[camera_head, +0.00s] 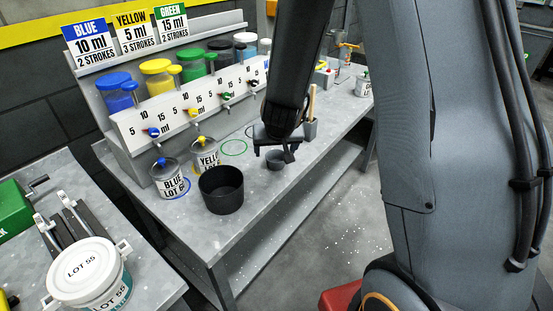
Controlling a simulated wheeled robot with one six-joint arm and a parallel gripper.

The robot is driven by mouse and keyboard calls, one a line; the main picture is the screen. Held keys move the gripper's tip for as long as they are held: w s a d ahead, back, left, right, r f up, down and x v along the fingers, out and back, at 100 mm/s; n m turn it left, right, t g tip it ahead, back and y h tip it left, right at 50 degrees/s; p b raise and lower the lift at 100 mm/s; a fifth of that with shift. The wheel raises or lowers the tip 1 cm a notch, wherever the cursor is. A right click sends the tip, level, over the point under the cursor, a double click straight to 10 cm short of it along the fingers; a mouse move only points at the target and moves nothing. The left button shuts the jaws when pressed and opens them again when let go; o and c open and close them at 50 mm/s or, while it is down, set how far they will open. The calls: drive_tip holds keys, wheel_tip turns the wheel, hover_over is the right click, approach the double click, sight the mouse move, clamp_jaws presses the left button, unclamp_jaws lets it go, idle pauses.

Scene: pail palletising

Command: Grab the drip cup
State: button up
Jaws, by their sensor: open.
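The drip cup (276,161) looks like a small dark grey cup standing on the grey bench, right of a larger black pot (222,190). My gripper (274,152) is just above and around the small cup, pointing down. Its jaws are open. I cannot tell whether a finger touches the cup. My arm hides part of the bench behind it.
Tins marked BLUE (170,180) and YELLOW (206,155) stand near the black pot. A grey holder (309,129) with a wooden stick is close to the gripper's right. A dispenser rack (190,103) runs along the back. A white LOT 55 pail (90,272) sits front left.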

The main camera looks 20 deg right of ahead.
sight(276, 156)
drive_tip(key=shift+s+d+x, duration=0.1)
drive_tip(key=shift+x, duration=1.55)
drive_tip(key=shift+s+d+x, duration=0.15)
drive_tip(key=shift+x, duration=1.5)
drive_tip(key=shift+f, duration=0.1)
drive_tip(key=c, duration=1.1)
